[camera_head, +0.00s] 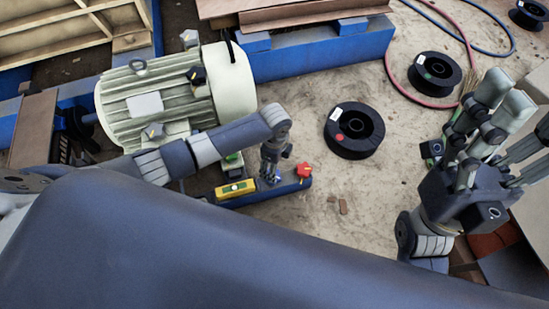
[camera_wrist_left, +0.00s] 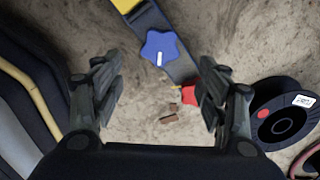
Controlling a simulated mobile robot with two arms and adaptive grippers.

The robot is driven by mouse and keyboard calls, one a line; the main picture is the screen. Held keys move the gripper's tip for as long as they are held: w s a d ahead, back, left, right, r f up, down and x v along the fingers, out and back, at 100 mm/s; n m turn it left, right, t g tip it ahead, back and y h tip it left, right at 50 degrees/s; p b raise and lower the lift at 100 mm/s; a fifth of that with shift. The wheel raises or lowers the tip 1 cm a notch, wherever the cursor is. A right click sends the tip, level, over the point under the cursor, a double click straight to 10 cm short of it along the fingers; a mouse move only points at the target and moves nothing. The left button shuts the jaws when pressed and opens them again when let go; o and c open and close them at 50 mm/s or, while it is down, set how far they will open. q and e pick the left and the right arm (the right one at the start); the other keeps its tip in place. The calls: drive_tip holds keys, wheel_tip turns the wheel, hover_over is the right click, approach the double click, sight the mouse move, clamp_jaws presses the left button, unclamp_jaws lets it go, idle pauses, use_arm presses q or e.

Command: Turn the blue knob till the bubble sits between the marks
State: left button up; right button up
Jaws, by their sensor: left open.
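The blue knob (camera_wrist_left: 166,52) is star-shaped with a white mark, on a dark blue bar; it lies between and ahead of my left fingers in the left wrist view. My left gripper (camera_head: 271,178) is open and empty above the knob, largely hiding it in the head view; its spread fingers show in the left wrist view (camera_wrist_left: 160,92). The yellow level (camera_head: 236,189) lies left of the knob. The bubble and marks are too small to make out. My right gripper (camera_head: 508,115) is open and empty at the right, far from the knob.
A red knob (camera_head: 304,170) sits at the bar's right end, near my left fingers. A large pale motor (camera_head: 175,90) stands behind. Black spools (camera_head: 354,131) and hoses lie on the sandy floor. Small brown chips (camera_head: 343,207) lie in front; floor right of the bar is mostly clear.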

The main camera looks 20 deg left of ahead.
use_arm(q)
drive_tip(key=shift+r, duration=1.6)
drive_tip(key=shift+d, duration=0.1)
